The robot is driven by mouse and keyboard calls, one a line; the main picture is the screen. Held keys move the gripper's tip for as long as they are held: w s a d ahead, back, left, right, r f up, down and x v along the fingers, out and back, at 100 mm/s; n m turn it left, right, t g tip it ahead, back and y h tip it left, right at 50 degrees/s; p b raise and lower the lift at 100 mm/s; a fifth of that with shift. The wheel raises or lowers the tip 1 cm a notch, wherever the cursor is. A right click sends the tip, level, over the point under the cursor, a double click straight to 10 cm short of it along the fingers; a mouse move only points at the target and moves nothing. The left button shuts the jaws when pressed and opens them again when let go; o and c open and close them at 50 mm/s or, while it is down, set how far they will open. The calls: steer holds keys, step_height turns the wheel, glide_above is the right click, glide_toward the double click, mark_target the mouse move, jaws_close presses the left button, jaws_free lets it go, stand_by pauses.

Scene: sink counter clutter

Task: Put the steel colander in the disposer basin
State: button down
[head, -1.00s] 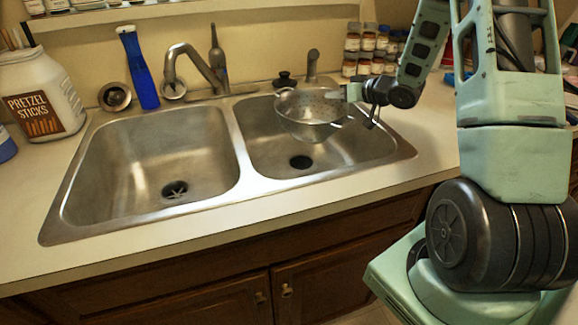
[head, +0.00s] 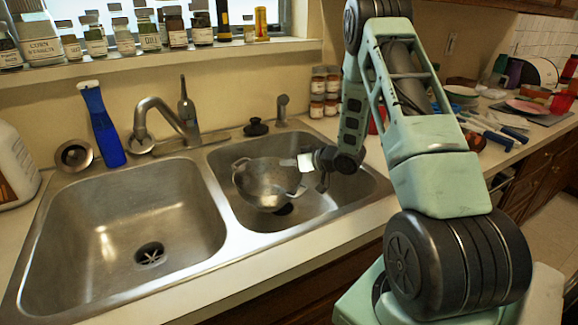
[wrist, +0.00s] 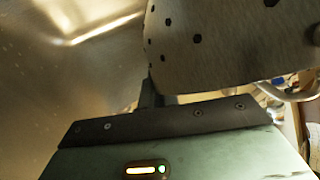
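The steel colander (head: 262,188), a grey perforated bowl with loop handles, is over or inside the right basin (head: 340,190), partly covering its dark round drain (head: 284,209). I cannot tell whether it touches the basin floor. My gripper (head: 306,163) is at its right side and appears shut on its rim or handle; the exact grip is hidden. In the wrist view the colander's perforated wall (wrist: 215,45) fills the upper right, close against a dark finger. The left basin (head: 110,215) is empty, its drain (head: 150,254) showing a cross-shaped piece.
The faucet (head: 170,120) stands behind the divider, and a black stopper (head: 256,127) sits on the back ledge. Spice jars (head: 322,92) stand behind the right basin.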

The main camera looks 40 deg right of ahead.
steer(key=shift+f, duration=0.45)
